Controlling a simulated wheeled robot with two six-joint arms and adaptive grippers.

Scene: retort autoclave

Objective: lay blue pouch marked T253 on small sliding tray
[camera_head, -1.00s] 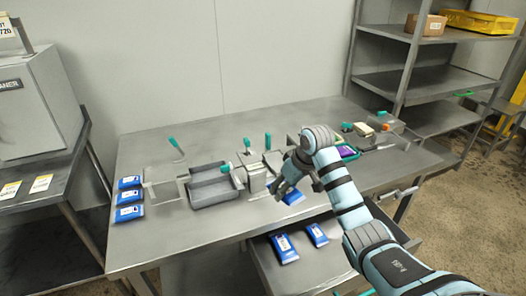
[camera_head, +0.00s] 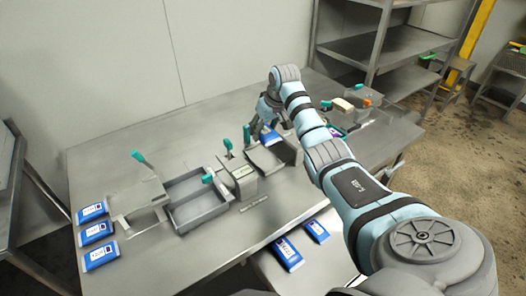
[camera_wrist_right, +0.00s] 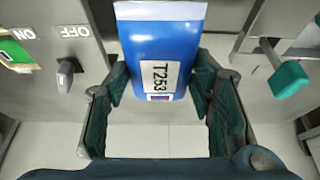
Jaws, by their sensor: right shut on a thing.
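The blue pouch marked T253 (camera_wrist_right: 158,60) is between the fingers of my right gripper (camera_wrist_right: 160,95) in the wrist view, its white label facing the camera. In the head view the pouch (camera_head: 270,138) shows below my right gripper (camera_head: 268,112), which is shut on it. A flat grey plate (camera_head: 264,158), which looks like the small sliding tray, lies just in front of the pouch, beside a grey box with a label. I cannot tell whether the pouch touches it. My left gripper is not in view.
A deep grey tray (camera_head: 197,213) and a clear-sided box (camera_head: 137,200) stand to the left. Several blue pouches (camera_head: 95,231) lie at the left edge. Two more (camera_head: 287,254) lie on a lower shelf. Teal handles (camera_head: 246,135) stick up nearby. A switch marked ON and OFF (camera_wrist_right: 66,73) shows in the wrist view.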

